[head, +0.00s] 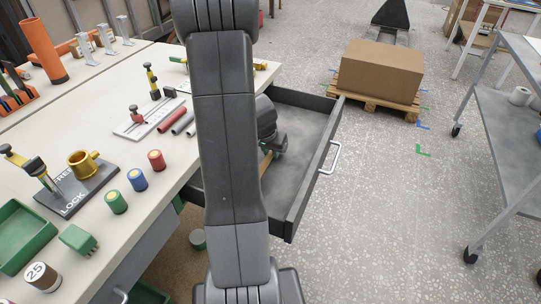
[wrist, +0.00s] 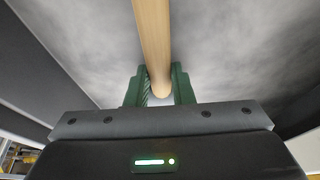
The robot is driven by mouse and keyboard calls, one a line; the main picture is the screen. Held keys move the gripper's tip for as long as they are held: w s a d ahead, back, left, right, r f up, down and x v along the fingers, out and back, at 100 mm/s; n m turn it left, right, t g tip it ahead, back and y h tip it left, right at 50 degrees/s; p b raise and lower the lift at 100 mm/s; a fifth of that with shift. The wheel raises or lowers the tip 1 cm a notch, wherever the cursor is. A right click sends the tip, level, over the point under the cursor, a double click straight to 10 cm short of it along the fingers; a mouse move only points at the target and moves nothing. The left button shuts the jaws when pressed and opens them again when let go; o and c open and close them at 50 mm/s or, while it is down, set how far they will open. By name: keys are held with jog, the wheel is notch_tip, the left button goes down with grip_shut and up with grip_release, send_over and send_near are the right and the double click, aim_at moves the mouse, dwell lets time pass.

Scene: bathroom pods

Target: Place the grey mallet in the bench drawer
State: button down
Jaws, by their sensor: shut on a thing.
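The bench drawer (head: 312,128) is pulled out from the right side of the bench; its grey floor looks bare where I can see it. My gripper (head: 275,153) is over the drawer, partly behind my own arm. In the wrist view my gripper's green fingers (wrist: 159,88) are shut on the pale wooden handle of the mallet (wrist: 153,40). A bit of the handle also shows beside my arm in the head view (head: 265,166). The mallet's grey head is not visible in either view. I cannot tell whether the mallet touches the drawer floor.
The bench top (head: 110,70) holds a lock-and-key style fixture (head: 75,190), several coloured cylinders and a green tray (head: 22,236). A cardboard box (head: 380,70) on a pallet stands beyond the drawer. A grey shelf cart (head: 510,110) is at right. The floor between is clear.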

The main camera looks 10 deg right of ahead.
jog(key=shift+f, duration=0.6)
jog(key=shift+f, duration=0.15)
jog(key=c, duration=1.3)
grip_release()
jog(key=shift+o, duration=0.2)
jog(key=shift+r, duration=0.45)
jog(key=p+v, duration=0.2)
jog(key=v, duration=0.9)
jog(key=shift+r, duration=0.2)
